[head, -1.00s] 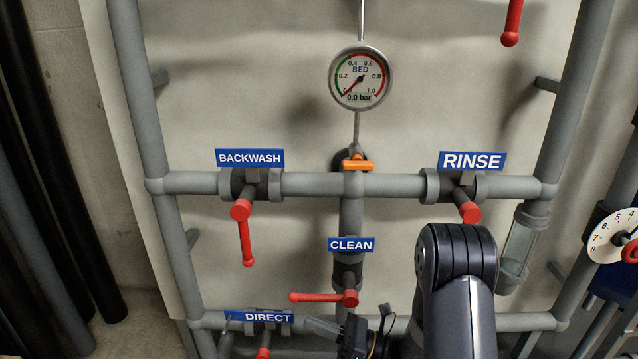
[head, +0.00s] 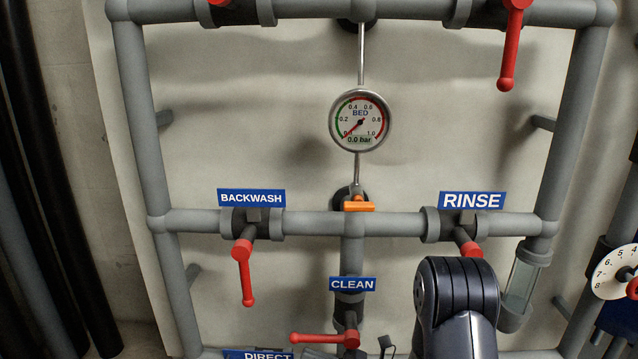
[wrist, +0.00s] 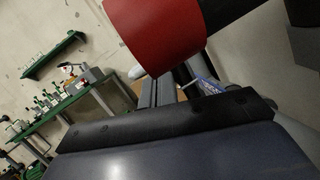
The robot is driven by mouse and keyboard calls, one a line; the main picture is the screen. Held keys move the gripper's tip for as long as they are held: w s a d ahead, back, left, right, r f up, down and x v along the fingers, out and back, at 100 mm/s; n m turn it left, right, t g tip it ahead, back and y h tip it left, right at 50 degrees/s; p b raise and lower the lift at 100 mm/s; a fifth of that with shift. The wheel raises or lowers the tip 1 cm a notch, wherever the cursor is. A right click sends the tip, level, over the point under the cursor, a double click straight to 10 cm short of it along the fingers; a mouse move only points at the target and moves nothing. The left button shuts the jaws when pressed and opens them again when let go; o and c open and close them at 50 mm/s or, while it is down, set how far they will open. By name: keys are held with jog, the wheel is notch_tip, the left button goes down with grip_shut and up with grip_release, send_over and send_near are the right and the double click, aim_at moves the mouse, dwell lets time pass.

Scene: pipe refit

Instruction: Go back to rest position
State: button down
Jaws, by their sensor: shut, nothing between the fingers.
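My gripper (wrist: 162,92) shows in the wrist view as grey fingers close together beyond its dark housing, holding nothing. A large red part (wrist: 160,30) looms close above it; I cannot tell which valve it belongs to, or whether it touches. In the head view, my dark arm rises at the lower right, hiding part of the pipework. The fingers are not clear there.
The red BACKWASH handle (head: 245,275) points down. The CLEAN handle (head: 320,339) points left. The RINSE handle (head: 467,244) is partly behind my arm. The gauge (head: 360,120) reads 0.0 bar. A green bench (wrist: 65,112) stands away in the wrist view.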

jog(key=f+v, duration=0.1)
jog(key=v, duration=1.1)
jog(key=d+r+p+x, duration=0.1)
jog(key=r+p+x, duration=0.15)
jog(key=x, duration=1.15)
jog(key=s+d+f+n+g+h+p, duration=0.1)
jog(key=d+f+g+h+p, duration=0.1)
jog(key=d+f+h+p, duration=0.2)
jog(key=shift+d+f+n+h, duration=0.4)
jog(key=shift+d+f+h, duration=1.05)
jog(key=shift+h, duration=0.55)
jog(key=shift+s+r, duration=0.15)
